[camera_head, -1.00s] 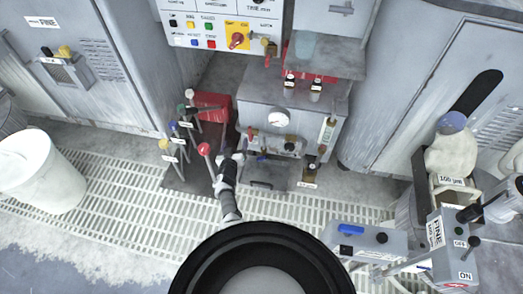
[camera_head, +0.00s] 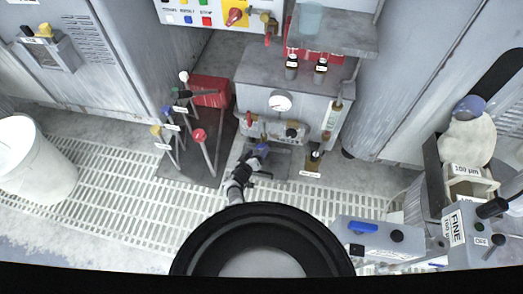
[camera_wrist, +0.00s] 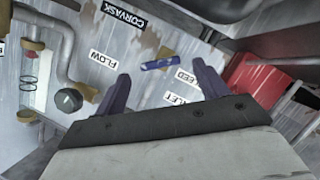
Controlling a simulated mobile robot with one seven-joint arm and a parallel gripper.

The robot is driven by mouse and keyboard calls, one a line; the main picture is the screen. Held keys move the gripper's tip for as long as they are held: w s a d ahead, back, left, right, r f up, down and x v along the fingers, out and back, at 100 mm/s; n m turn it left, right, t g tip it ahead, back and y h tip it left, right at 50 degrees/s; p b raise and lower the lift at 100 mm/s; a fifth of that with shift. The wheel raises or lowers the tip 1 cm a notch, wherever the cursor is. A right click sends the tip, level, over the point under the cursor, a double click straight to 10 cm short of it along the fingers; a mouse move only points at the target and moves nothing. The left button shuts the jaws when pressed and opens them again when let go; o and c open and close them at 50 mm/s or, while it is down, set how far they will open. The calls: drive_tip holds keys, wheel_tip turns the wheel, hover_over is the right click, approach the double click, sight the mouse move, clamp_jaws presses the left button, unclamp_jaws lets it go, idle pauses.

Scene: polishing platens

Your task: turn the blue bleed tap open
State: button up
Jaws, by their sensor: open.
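The blue bleed tap (camera_wrist: 160,63) is a small blue lever on the scratched grey panel of the pump unit, beside a label partly reading "EED". In the wrist view it lies ahead of my gripper (camera_wrist: 160,72), between the lines of its two dark purple fingers. The fingers are spread apart with nothing held. I cannot tell how much gap is left to the tap. In the head view my gripper (camera_head: 257,158) is at the lower front of the grey unit (camera_head: 270,85); the tap is not clear there.
A dark knob (camera_wrist: 68,100) and brass pipework sit left of the tap in the wrist view; a red box (camera_wrist: 248,85) is at right. In the head view, colour-knobbed levers (camera_head: 199,136) stand left of my arm. A grey box with another blue handle (camera_head: 362,227) is at lower right.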

drive_tip(key=shift+b+x, duration=1.6)
drive_tip(key=shift+x, duration=0.95)
drive_tip(key=c, duration=1)
drive_tip(key=shift+a+f+n+h+b, duration=0.1)
drive_tip(key=shift+f+n+h+b, duration=0.15)
drive_tip(key=shift+n+h+b, duration=0.4)
drive_tip(key=shift+r+n+t+h+b, duration=0.25)
drive_tip(key=shift+n+b, duration=0.4)
drive_tip(key=shift+n, duration=0.4)
drive_tip(key=o, duration=1)
